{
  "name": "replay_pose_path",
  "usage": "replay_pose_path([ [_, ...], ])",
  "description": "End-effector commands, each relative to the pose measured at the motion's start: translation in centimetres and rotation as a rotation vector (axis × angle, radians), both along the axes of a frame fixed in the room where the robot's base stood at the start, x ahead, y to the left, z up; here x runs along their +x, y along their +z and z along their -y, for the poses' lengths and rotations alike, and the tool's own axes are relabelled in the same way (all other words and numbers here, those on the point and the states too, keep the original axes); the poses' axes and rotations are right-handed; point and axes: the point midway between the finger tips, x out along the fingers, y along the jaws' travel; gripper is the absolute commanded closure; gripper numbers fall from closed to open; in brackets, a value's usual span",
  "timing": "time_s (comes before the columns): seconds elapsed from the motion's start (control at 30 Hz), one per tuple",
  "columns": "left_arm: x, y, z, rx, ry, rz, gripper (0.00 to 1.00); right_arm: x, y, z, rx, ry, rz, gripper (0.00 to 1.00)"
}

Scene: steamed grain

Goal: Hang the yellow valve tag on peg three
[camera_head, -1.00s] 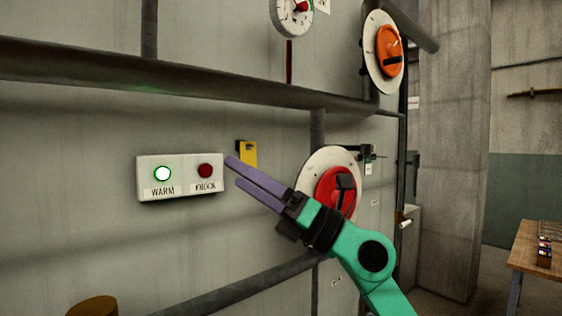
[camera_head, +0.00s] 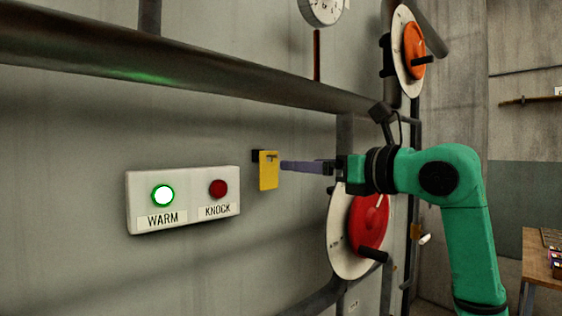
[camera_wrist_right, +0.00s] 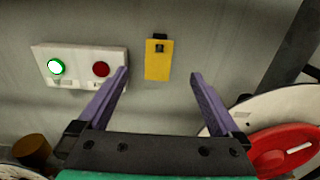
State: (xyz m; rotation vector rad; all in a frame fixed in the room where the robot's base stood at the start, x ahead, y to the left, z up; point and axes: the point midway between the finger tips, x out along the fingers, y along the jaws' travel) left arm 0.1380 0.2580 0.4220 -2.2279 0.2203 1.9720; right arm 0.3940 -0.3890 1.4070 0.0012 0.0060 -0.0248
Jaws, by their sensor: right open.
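The yellow valve tag (camera_head: 269,171) hangs on a small dark holder on the grey wall, right of a white panel. In the right wrist view the yellow tag (camera_wrist_right: 158,60) hangs beyond and between the two purple fingers. My right gripper (camera_head: 283,166) is level with the tag and just right of it in the head view. In the right wrist view my right gripper (camera_wrist_right: 160,75) is open with nothing between its fingers. I cannot make out any peg numbers. My left gripper is not in view.
The white panel (camera_head: 183,224) has a lit green WARM lamp (camera_head: 163,195) and a red KNOCK button (camera_head: 218,188). A red valve (camera_head: 368,222) sits below my right arm, an orange valve (camera_head: 413,50) above. A thick pipe (camera_head: 190,72) crosses overhead. A wooden table (camera_head: 541,268) stands far right.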

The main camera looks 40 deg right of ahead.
Motion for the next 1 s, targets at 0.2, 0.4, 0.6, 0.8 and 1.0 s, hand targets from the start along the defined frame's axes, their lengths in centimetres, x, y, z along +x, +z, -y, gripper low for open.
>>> replay_pose_path([
  [0.2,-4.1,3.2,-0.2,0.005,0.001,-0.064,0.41,5.1,0.7,0.0,0.002,0.004,-0.004,0.0],
  [0.4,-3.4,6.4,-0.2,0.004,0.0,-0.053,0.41,10.0,0.8,0.1,0.003,0.005,-0.002,0.0],
  [0.6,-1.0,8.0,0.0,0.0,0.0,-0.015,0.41,12.9,0.3,0.2,0.001,0.003,0.001,0.0],
  [0.8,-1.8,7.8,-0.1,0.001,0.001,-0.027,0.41,13.3,-0.1,0.2,-0.001,0.003,0.0,0.0],
  [1.0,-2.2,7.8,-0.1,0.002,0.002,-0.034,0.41,13.3,-0.1,0.2,-0.001,0.003,0.001,0.42],
])
